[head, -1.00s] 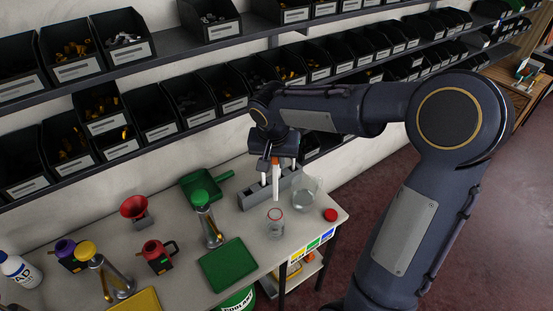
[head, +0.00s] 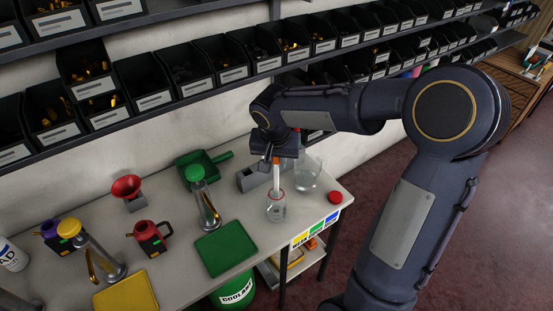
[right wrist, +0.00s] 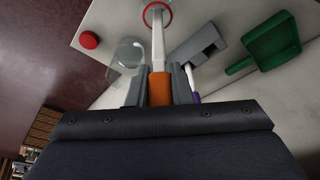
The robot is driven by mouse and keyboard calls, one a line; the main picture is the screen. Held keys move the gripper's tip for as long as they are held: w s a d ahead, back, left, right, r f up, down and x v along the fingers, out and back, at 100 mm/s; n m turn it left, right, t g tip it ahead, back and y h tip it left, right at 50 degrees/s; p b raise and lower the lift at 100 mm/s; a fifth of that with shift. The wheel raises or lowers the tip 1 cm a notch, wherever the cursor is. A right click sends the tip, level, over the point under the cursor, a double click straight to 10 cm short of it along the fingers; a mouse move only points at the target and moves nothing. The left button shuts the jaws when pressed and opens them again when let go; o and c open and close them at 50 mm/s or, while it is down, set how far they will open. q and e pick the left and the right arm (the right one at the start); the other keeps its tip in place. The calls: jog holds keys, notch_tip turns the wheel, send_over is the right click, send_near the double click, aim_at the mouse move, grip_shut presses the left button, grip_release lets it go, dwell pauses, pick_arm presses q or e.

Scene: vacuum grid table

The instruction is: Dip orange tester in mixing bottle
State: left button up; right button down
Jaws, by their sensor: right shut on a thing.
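My right gripper (head: 275,158) is shut on the orange tester (right wrist: 158,88), which has an orange handle and a long white shaft. The tester hangs nearly upright over the mixing bottle (head: 276,212), a clear vessel with a red ring at its mouth. In the head view the white shaft (head: 276,176) runs down to the ring. In the right wrist view the shaft's far end lines up with the red ring (right wrist: 157,5). How deep the tip sits is hard to tell. My left gripper is not in view.
A grey holder (head: 246,180) with a purple-handled tester (right wrist: 195,97), a clear beaker (head: 308,175) and a red cap (head: 335,197) are close by. A green-topped dispenser (head: 206,205) and green tray (head: 226,248) lie left. Bin shelves (head: 205,80) hang behind.

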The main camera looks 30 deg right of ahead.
aim_at(277, 179)
jog(key=shift+f+b, duration=3.25)
jog(key=shift+f, duration=0.5)
jog(key=shift+r, duration=0.1)
jog(key=shift+r+p, duration=5.6)
jog(key=shift+r, duration=2.25)
notch_tip(277, 179, up, 4)
jog(key=p, duration=0.3)
